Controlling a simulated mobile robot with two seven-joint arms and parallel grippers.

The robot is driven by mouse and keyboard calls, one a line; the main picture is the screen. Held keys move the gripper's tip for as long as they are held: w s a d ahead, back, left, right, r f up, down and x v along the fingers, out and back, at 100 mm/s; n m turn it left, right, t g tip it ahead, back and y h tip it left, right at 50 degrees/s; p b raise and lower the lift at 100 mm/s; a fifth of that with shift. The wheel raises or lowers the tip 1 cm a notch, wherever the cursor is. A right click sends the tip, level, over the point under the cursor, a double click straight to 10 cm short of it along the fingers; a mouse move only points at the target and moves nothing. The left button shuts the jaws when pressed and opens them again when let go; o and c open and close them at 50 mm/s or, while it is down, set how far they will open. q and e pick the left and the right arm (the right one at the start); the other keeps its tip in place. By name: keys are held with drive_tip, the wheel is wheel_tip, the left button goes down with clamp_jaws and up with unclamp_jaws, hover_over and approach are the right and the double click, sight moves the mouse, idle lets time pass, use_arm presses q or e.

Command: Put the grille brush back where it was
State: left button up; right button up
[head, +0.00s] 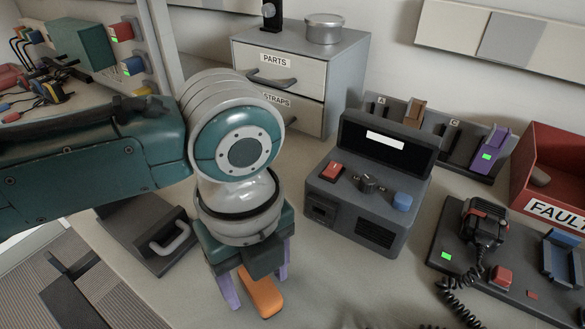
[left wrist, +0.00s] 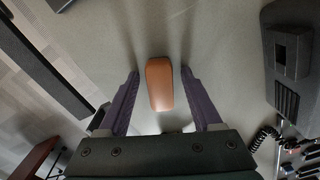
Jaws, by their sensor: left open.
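An orange block-shaped thing (head: 265,297), which looks like the grille brush, lies on the grey bench top below my left gripper (head: 254,281). No bristles show. In the left wrist view the orange brush (left wrist: 160,88) lies lengthwise between the two purple fingers of my left gripper (left wrist: 160,72), with a gap on each side. The fingers are open and point down at the bench. In the head view the gripper hides the brush's far end. My right gripper is in neither view.
A dark radio test box (head: 357,215) stands right of the gripper. A dark plate with a grey handle (head: 170,238) lies to the left. A grey drawer cabinet (head: 309,75), slotted rack (head: 440,128), red FAULT bin (head: 562,165) and handset with coiled cord (head: 483,225) stand farther off.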

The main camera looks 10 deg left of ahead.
use_arm(q)
wheel_tip(320, 180, up, 12)
drive_tip(key=p, duration=0.3)
drive_tip(key=s+d+f+n+t+h, duration=0.25)
drive_tip(key=s+n, duration=0.35)
drive_tip(key=n, duration=0.6)
drive_tip(key=s+a+n+y, duration=0.1)
drive_tip(key=s+a+n, duration=0.2)
drive_tip(key=a+n, duration=0.2)
drive_tip(key=s+a+n+t+y, duration=0.1)
drive_tip(key=s+a+n, duration=0.2)
drive_tip(key=a+n, duration=0.3)
drive_tip(key=shift+s+a+r+n, duration=0.2)
drive_tip(key=shift+s+n, duration=0.15)
drive_tip(key=shift+n, duration=0.35)
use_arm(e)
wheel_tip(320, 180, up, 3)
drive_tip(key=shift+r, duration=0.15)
use_arm(q)
wheel_tip(320, 180, up, 49)
drive_tip(key=p, duration=4.9)
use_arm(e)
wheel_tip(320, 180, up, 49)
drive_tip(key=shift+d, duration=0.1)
